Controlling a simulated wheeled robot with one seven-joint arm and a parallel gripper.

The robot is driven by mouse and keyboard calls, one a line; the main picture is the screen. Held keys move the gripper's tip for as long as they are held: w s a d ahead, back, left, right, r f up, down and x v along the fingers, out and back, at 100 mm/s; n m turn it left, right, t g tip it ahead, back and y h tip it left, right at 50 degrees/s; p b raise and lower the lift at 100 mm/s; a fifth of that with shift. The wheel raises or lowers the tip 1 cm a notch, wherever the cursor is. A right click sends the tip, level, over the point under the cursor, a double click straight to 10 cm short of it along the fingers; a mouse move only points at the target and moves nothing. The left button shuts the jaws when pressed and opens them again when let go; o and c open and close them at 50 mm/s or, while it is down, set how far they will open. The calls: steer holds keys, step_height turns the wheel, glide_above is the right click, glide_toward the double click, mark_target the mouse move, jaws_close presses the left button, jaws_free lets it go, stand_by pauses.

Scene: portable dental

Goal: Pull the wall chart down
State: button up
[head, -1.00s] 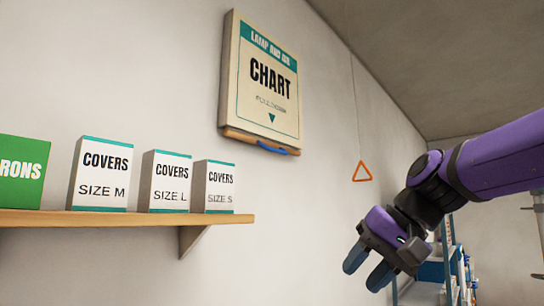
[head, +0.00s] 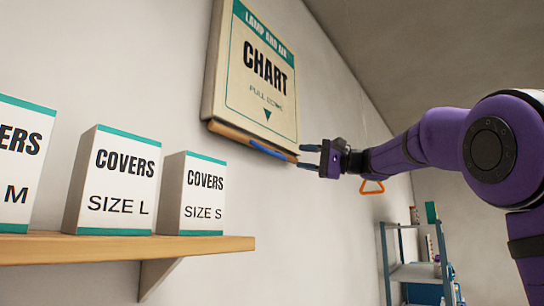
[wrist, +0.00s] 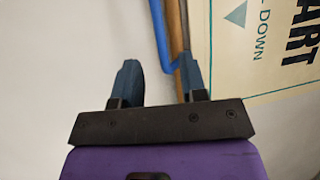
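The wall chart (head: 236,85) hangs on the wall in the head view, a cream case with a teal band, the word CHART and a down arrow. A wooden bar (head: 233,134) with a blue handle (head: 268,151) runs along its bottom edge. My gripper (head: 308,157) is open and empty, just right of the handle, its fingers pointing left. In the wrist view, the blue handle (wrist: 160,35) appears beyond and between the fingertips (wrist: 158,74). The right fingertip overlaps the wooden bar (wrist: 176,30) in the picture. I cannot see contact.
A wooden shelf (head: 110,249) at lower left holds white COVERS boxes (head: 110,180). An orange triangle pull (head: 372,187) hangs just beyond my wrist, partly hidden by my arm. A metal rack (head: 415,272) stands at the back right. The wall below the chart is clear.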

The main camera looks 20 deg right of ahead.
mark_target(276, 154)
steer(key=x, duration=0.9)
jaws_close()
